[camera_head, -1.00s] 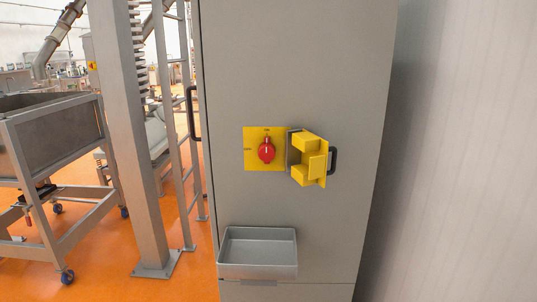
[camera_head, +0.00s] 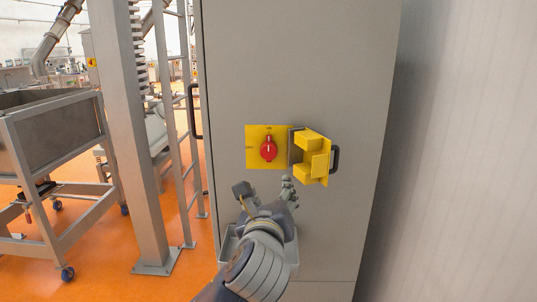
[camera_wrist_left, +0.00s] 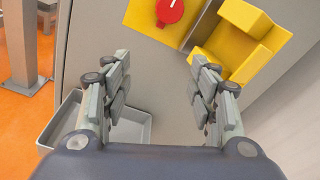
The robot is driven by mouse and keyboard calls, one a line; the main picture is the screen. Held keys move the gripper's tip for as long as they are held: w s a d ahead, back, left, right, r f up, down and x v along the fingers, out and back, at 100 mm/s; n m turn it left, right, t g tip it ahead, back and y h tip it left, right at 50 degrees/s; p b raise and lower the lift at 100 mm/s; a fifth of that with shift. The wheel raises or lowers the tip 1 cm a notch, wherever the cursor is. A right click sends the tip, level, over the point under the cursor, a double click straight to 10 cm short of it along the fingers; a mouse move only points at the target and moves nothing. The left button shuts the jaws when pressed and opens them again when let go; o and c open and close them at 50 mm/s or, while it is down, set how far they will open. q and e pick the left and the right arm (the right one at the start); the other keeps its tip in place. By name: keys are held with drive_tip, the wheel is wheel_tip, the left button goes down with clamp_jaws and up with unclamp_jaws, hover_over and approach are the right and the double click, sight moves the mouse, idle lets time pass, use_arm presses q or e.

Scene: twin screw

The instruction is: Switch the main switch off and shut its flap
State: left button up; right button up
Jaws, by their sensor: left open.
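The main switch is a red knob (camera_head: 268,149) on a yellow plate (camera_head: 254,163) on the grey cabinet. Its white mark stands upright, toward the top label. The yellow flap (camera_head: 318,166) is swung open to the right of the plate, with a dark handle (camera_head: 335,158) at its right edge. My left gripper (camera_head: 265,189) is open and empty, below the knob and flap. In the left wrist view, the knob (camera_wrist_left: 169,11) and flap (camera_wrist_left: 240,35) lie beyond the parted fingers (camera_wrist_left: 160,80). My right gripper is not in view.
A grey tray (camera_head: 226,246) is fixed to the cabinet (camera_head: 340,230) below the switch, partly hidden by my left arm. A dark door handle (camera_head: 193,111) is at the cabinet's left edge. A pale wall (camera_head: 460,150) stands close on the right.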

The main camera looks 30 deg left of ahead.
use_arm(q)
drive_tip(key=m+y, duration=0.1)
approach(269, 152)
drive_tip(key=s+f, duration=0.1)
drive_tip(key=shift+m+t, duration=0.3)
drive_tip(key=shift+t, duration=0.1)
drive_tip(key=x, duration=1)
drive_tip(key=shift+w+r+p, duration=0.1)
drive_tip(key=shift+r+p, duration=0.05)
drive_tip(key=shift+p, duration=0.25)
drive_tip(key=shift+c, duration=0.5)
drive_tip(key=shift+d, duration=0.1)
drive_tip(key=c, duration=1)
